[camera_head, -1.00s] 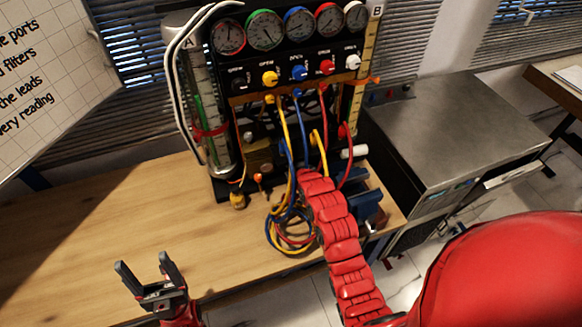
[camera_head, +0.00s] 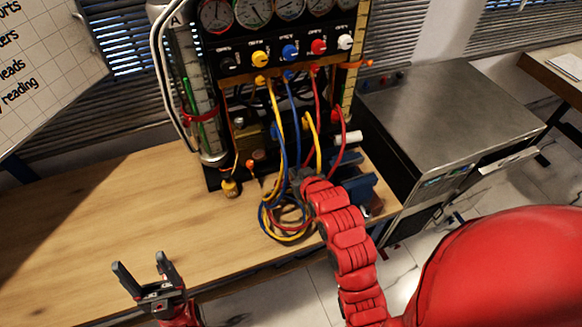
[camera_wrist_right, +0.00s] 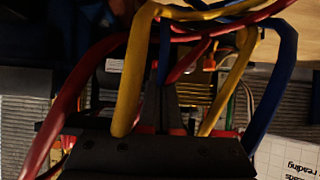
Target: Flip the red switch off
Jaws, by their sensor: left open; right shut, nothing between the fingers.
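No part is clearly a red toggle switch. A red knob (camera_head: 318,46) sits in the row of coloured knobs on the gauge rig's black panel, right of the blue one. My right gripper (camera_head: 298,178) is low in front of the rig among the hanging leads, largely hidden by my red arm. In the right wrist view its fingers (camera_wrist_right: 160,108) are shut and empty, with red, yellow and blue leads looping closely around them. Contact with the leads cannot be told. My left gripper (camera_head: 141,262) is open and empty over the wooden bench, away from the rig.
Blue parts (camera_head: 358,187) lie right of my gripper. A metal cabinet (camera_head: 450,115) stands at right. The wooden bench (camera_head: 100,225) is clear at left.

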